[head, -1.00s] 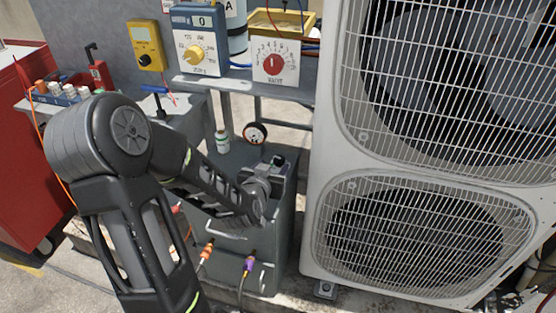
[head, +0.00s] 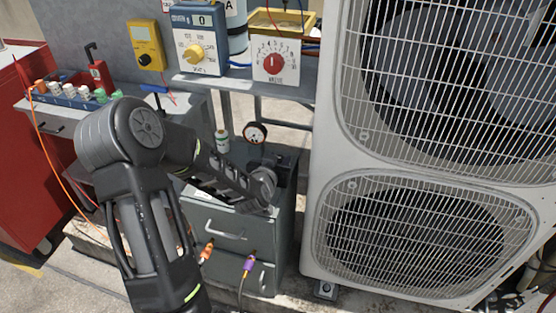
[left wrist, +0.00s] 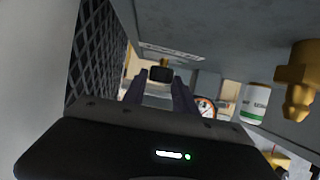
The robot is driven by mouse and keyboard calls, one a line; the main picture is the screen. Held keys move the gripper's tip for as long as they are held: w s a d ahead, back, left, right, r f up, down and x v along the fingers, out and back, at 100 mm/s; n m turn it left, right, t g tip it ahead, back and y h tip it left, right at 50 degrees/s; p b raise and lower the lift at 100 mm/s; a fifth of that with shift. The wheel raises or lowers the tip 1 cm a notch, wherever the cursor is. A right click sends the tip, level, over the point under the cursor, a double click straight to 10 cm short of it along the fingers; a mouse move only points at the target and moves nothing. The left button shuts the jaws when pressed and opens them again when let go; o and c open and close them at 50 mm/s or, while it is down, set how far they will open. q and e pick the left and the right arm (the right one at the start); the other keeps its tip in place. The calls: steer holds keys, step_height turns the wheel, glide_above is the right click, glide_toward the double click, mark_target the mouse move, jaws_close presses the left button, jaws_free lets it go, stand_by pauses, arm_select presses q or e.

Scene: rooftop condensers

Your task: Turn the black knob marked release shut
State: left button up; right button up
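In the left wrist view a small black knob (left wrist: 160,74) stands out from a grey face, by a pale lettered label (left wrist: 171,51) that is too small to read. My left gripper (left wrist: 161,82) has its two fingers apart, with the knob in line between their tips. I cannot tell whether they touch it. In the head view my left arm reaches over the grey drawer cabinet (head: 226,217), its wrist beside the cabinet's top right. The knob is not clear there, and my arm hides much of that area. My right gripper is not in view.
A white bottle (head: 222,140) and a round gauge (head: 255,133) stand just behind my left wrist. A brass fitting (left wrist: 297,78) shows close by at right in the wrist view. The large condenser (head: 327,200) blocks the right side. A shelf with meters runs behind.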

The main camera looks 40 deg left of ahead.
arm_select(q)
jaws_close()
